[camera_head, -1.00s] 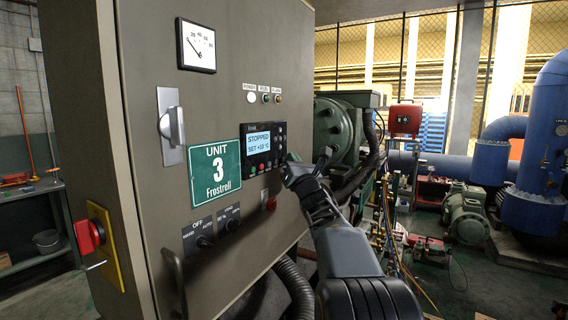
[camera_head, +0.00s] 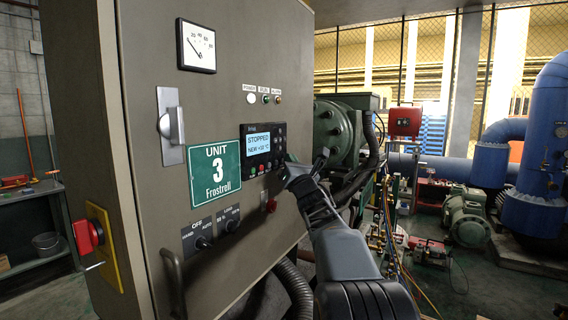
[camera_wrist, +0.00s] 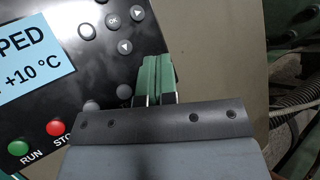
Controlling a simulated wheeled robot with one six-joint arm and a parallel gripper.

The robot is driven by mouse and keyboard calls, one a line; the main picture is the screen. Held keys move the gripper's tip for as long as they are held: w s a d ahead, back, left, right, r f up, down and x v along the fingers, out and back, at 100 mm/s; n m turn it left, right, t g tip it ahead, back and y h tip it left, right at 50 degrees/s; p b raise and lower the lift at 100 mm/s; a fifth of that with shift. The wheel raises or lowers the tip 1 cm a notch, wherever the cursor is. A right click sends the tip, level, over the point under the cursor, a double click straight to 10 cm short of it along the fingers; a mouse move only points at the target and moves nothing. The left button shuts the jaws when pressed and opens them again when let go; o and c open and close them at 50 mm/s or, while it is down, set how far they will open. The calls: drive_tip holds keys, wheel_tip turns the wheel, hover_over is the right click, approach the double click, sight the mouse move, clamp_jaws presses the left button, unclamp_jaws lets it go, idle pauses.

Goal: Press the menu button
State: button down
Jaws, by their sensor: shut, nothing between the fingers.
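The controller panel (camera_head: 277,155) is on the cabinet front. Its display (camera_head: 258,144) reads STOPPED and NEW +10 °C. In the wrist view the display (camera_wrist: 32,62) is partly cut off. Round keys lie beside it: an OK key (camera_wrist: 112,20), arrow keys (camera_wrist: 125,46) and a plain key (camera_wrist: 87,31). Another key (camera_wrist: 125,91) lies just left of my fingertips. I cannot read a menu label on any key. My gripper (camera_head: 287,170) is shut and empty at the panel's right edge. Its green fingertips (camera_wrist: 157,80) show in the wrist view; whether they touch the panel is unclear.
Below the display are a green RUN button (camera_wrist: 18,148) and a red STOP button (camera_wrist: 55,128). Rotary switches (camera_head: 203,242) and a cabinet handle (camera_head: 172,280) are lower on the cabinet. Green machinery (camera_head: 332,128) and hoses stand behind my arm on the right.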

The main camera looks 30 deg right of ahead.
drive_tip(key=shift+s, duration=0.1)
idle(0.3)
drive_tip(key=shift+s+d+b, duration=0.3)
drive_tip(key=shift+s+b, duration=0.3)
drive_tip(key=shift+s+d+b, duration=0.35)
drive_tip(key=shift+s+d, duration=0.05)
drive_tip(key=shift+s, duration=0.35)
drive_tip(key=shift+s+d+b, duration=0.35)
drive_tip(key=shift+s+d, duration=0.05)
drive_tip(key=shift+s, duration=0.3)
drive_tip(key=shift+s+d+b, duration=0.35)
drive_tip(key=shift+s+d, duration=0.05)
drive_tip(key=shift+s, duration=0.35)
